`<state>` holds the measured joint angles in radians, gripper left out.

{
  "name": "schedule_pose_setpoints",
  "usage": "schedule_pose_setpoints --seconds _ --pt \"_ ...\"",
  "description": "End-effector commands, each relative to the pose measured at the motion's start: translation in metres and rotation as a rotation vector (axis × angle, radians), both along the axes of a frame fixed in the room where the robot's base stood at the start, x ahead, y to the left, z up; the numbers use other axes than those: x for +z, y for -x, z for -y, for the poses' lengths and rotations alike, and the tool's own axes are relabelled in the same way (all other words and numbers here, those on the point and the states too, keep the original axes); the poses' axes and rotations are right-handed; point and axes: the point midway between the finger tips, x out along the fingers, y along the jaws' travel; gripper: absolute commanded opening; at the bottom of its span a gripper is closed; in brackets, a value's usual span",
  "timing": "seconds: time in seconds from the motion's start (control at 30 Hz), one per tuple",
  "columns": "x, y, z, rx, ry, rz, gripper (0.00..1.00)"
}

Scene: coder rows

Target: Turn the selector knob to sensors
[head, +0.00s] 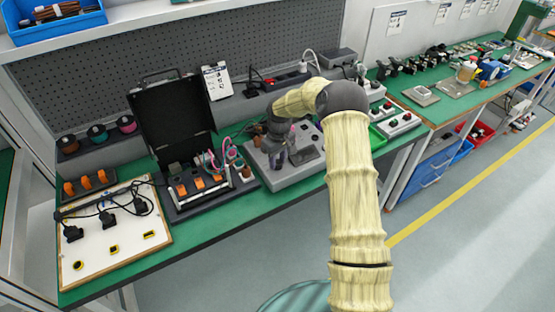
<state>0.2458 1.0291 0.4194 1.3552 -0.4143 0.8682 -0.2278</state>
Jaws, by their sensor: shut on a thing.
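A grey panel box (270,182) stands on the green bench near the middle of the head view. My gripper (281,163) points down onto its top, with my yellow-sleeved arm reaching in from the right. The fingers are shut at the panel's surface, on what appears to be the selector knob. The knob itself is hidden by the fingers, so which label it points to cannot be read. A small dark plate (307,147) is just right of the gripper on the panel.
An open black case (172,115) with wired orange parts stands close left of the panel. A white board (97,240) with black plugs lies further left.

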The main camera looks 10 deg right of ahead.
Motion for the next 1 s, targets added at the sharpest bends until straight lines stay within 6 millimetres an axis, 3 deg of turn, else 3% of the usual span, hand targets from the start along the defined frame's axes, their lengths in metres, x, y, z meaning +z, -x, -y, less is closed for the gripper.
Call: schedule_pose_setpoints --seconds 0.37,1.0 --pt "0.0005 0.0000 -0.0008 -0.165 0.000 0.001 0.07" --pt "0.0010 0.0007 -0.0009 -0.746 -0.002 0.002 0.07"
